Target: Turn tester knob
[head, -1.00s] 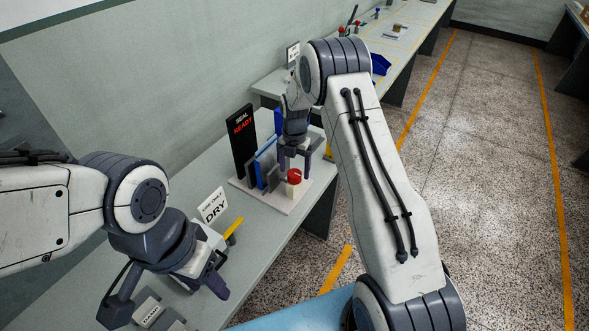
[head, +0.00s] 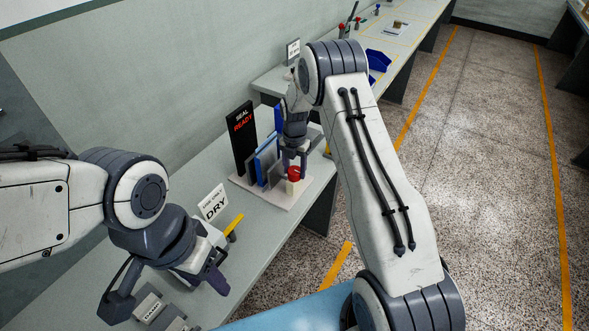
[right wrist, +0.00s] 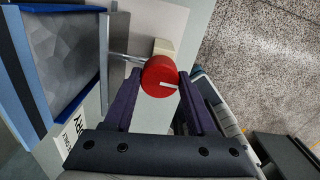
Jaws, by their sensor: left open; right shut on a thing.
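The tester has a black panel (head: 241,138) reading "SEAL READY" and blue and grey upright plates (head: 266,160). My left gripper (head: 170,300) is open at the lower left above the bench, apart from the tester.
A "DRY" sign (head: 213,203) and a yellow-handled item (head: 234,224) stand on the bench (head: 262,232) left of the tester. Labelled blocks (head: 150,306) lie near my left gripper. Blue bins (head: 377,60) are on the far bench. The floor at the right is clear.

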